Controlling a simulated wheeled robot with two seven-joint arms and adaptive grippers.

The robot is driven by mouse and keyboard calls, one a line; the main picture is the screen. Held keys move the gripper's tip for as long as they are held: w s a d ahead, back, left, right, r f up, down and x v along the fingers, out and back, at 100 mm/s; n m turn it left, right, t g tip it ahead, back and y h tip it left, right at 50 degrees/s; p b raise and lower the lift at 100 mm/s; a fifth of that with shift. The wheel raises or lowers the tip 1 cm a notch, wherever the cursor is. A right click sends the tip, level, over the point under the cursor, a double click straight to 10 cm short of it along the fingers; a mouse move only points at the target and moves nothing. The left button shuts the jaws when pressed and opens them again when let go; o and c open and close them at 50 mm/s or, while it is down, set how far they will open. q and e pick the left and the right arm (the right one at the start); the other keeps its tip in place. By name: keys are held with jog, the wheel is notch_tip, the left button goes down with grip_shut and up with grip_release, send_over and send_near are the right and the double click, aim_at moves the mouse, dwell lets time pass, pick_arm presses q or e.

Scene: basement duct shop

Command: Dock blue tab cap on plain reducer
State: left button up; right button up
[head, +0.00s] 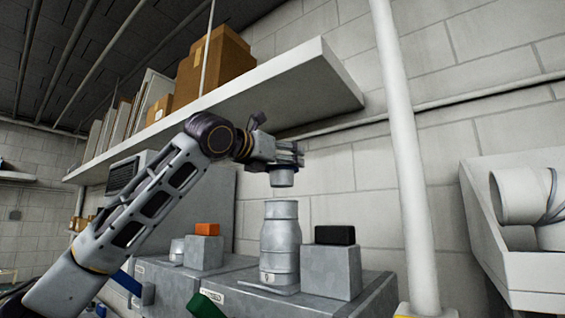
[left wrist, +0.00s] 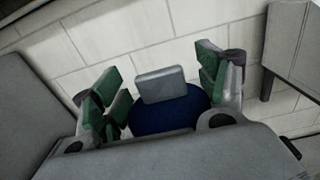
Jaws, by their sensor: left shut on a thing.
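My left gripper (head: 286,158) is shut on the blue tab cap (head: 283,179), which shows grey below a dark blue band. In the left wrist view, the cap's blue top (left wrist: 165,118) and raised grey tab (left wrist: 162,85) sit between the green-padded fingers. A tall grey metal reducer (head: 280,235), narrower at the top, stands upright on the bench below the gripper. The cap hangs above the reducer's top, roughly in line in the head view, with a visible gap between them. The reducer does not show in the left wrist view.
Grey blocks flank the reducer, one with a black block (head: 334,235) on top, one with an orange block (head: 207,229). A shelf (head: 335,84) with boxes hangs above the arm. A pale vertical pipe (head: 405,150) and a white bin (head: 530,260) stand to the right.

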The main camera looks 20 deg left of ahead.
aim_at(282, 186)
pick_arm(q)
jog(key=shift+w+a+f, duration=0.15)
jog(key=shift+w+f, duration=0.05)
jog(key=shift+f, duration=0.15)
jog(key=shift+s+f, duration=0.1)
jog(key=shift+f, duration=2.45)
jog(key=shift+f, duration=0.6)
dwell(0.3)
jog(key=o, duration=0.7)
jog(key=shift+o, duration=0.3)
jog(key=shift+s, duration=0.2)
jog(key=v, duration=1)
jog(key=shift+s+b, duration=0.35)
dwell(0.4)
jog(key=shift+w+a, duration=0.1)
jog(key=shift+a, duration=0.05)
dwell(0.7)
